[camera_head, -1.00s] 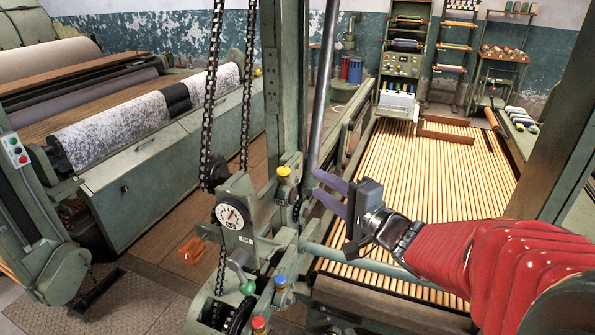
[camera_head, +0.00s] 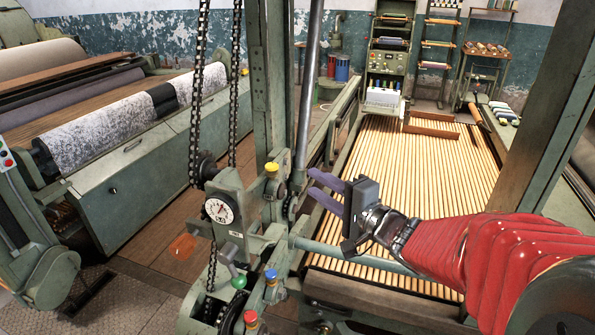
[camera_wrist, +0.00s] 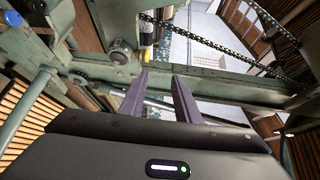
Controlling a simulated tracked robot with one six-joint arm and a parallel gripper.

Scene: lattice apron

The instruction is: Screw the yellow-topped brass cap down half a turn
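The yellow-topped brass cap (camera_head: 271,169) stands upright on the green machine frame, beside a grey upright rod. My gripper (camera_head: 310,183) is to the right of the cap, apart from it, with its two purple fingers pointing left. The fingers are open with nothing between them. In the wrist view, my gripper (camera_wrist: 160,77) shows both fingers spread, and a small yellow end (camera_wrist: 146,55) shows just beyond the left fingertip; it looks like the cap, mostly cut off from clear view.
A dial gauge (camera_head: 220,210) and a hanging chain (camera_head: 197,95) are left of the cap. A blue-topped cap (camera_head: 271,275), a red-topped cap (camera_head: 251,317) and a green knob (camera_head: 239,283) sit lower. A slatted wooden apron (camera_head: 425,190) lies behind my gripper.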

